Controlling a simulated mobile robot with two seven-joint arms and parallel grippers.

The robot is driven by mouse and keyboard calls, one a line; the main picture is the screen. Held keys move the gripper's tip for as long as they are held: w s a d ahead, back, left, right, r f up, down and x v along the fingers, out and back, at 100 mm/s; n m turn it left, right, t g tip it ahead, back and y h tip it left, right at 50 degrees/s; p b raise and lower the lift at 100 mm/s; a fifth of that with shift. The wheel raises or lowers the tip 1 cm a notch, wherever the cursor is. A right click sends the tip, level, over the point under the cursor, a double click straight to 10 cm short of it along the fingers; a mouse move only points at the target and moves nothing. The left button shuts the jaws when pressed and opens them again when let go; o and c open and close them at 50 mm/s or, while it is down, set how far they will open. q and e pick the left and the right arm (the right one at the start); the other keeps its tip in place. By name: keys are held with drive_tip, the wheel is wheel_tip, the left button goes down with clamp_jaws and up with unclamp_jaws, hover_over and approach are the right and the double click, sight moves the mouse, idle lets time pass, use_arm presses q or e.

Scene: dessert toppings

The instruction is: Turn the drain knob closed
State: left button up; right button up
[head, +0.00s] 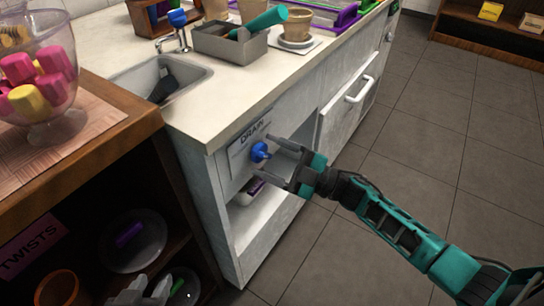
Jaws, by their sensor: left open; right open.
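The blue drain knob (259,151) sticks out from a panel labelled DRAIN (247,134) on the front of the white counter. My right gripper (267,157) is open, with its grey fingers pointing at the panel. Its fingertips are at the knob, one above it and one below in the picture. I cannot tell whether they touch it.
The sink (205,72) with a blue-topped tap (178,18) is set in the counter above. A grey bin (228,45) stands behind it. A glass bowl (40,75) of pink and yellow pieces stands on the wooden cabinet at left. The floor at right is clear.

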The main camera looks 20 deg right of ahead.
drive_tip(key=v, duration=1.3)
drive_tip(key=shift+p, duration=0.3)
drive_tip(key=shift+a+f, duration=0.1)
drive_tip(key=shift+a, duration=0.05)
